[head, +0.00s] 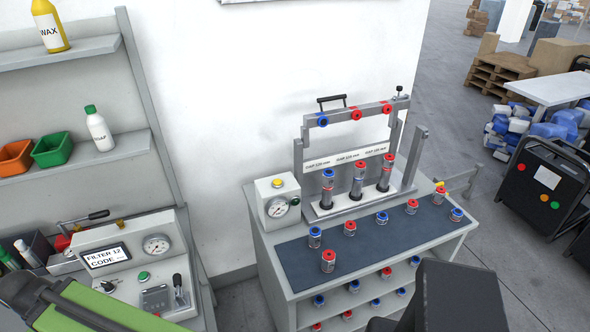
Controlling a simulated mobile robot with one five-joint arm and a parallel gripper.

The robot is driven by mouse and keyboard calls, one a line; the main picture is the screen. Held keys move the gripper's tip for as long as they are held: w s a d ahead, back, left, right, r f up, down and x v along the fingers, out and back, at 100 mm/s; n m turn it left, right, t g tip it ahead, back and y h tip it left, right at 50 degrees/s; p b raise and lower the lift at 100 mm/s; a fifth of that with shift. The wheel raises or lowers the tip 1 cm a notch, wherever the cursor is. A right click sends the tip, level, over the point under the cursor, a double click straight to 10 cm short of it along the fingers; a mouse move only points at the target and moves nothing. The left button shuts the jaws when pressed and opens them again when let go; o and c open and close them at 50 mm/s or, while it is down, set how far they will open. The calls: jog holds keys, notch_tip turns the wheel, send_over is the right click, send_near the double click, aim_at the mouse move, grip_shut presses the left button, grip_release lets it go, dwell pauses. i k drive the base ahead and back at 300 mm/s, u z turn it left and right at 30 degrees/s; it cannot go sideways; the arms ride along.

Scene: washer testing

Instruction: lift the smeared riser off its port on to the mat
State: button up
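Three upright risers stand in a row on the white port strip of the test rig: a left one with a blue cap (327,187), a middle one with a red cap (358,180) and a right one with a red cap (386,172). Each has a clear or silvery body and a dark lower part. The dark mat (383,238) lies on the bench top in front of the rig. My gripper's fingers do not show; dark parts and a green part at the bottom edge may be my own.
Several red- and blue-capped pieces stand on the mat, including a red one (328,260) at front left. A raised crossbar (355,113) spans above the risers. A gauge box (278,200) stands left of them. Bare mat lies between the pieces.

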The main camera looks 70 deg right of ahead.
aim_at(360, 168)
jog(key=u, duration=0.55)
jog(key=k, duration=2.45)
jog(key=z, duration=0.4)
jog(key=i, duration=0.45)
jog(key=z, duration=0.1)
